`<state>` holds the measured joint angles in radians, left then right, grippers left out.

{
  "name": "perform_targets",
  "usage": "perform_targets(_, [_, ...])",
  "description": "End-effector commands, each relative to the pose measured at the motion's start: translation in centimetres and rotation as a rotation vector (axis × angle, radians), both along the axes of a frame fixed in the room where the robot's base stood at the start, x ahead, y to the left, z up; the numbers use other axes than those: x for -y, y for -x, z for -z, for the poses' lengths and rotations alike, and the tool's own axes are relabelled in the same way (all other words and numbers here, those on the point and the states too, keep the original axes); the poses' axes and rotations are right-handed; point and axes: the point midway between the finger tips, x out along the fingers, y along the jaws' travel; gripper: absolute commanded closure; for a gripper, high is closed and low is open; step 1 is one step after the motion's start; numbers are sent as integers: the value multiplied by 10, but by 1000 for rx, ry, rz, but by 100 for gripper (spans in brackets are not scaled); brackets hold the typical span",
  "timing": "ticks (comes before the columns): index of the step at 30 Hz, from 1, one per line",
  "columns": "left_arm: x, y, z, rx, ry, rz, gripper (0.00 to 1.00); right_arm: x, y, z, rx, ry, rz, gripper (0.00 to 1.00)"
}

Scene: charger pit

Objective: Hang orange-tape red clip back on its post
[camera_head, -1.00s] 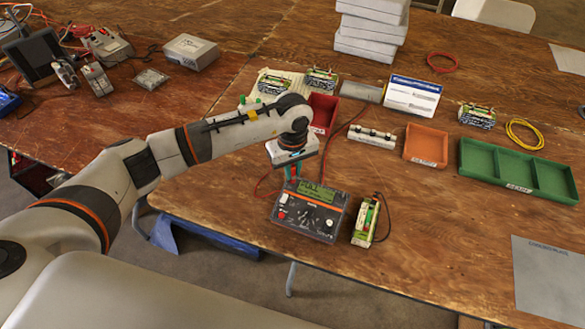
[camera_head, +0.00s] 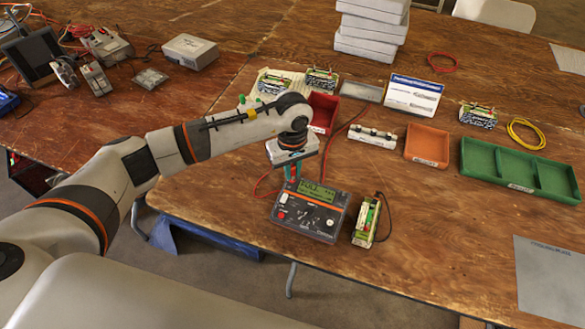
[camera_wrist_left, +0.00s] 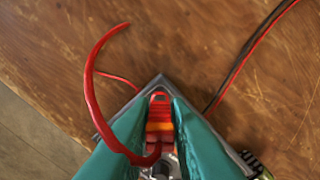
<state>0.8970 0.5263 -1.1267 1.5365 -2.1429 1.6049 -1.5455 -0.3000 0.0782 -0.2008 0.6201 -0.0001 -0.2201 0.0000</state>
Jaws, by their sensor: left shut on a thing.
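My left gripper (camera_head: 293,172) points down at the back edge of the charger (camera_head: 308,210), a grey box with a lit green display, knobs and an orange stripe. In the left wrist view its teal fingers (camera_wrist_left: 160,112) are shut on the red clip (camera_wrist_left: 159,102) with the orange tape band. A red lead loops from the clip to the left. The clip sits over the charger's dark corner; the post is hidden by clip and fingers, so I cannot tell whether they touch. A green battery pack (camera_head: 366,221) with a black lead stands right of the charger. My right gripper is out of view.
Behind are a red bin (camera_head: 322,113), a white strip with knobs (camera_head: 372,136), an orange tray (camera_head: 427,145) and a green divided tray (camera_head: 520,168). A red and a black cable run over the table near the gripper. Bare wood lies right of the battery pack.

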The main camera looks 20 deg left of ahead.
Motion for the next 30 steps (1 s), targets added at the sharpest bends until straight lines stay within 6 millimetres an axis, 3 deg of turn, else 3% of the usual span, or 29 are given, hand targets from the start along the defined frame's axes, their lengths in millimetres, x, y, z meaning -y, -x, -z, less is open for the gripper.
perform_targets(30, [0, 0, 1, 0, 0, -1, 97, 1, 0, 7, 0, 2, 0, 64])
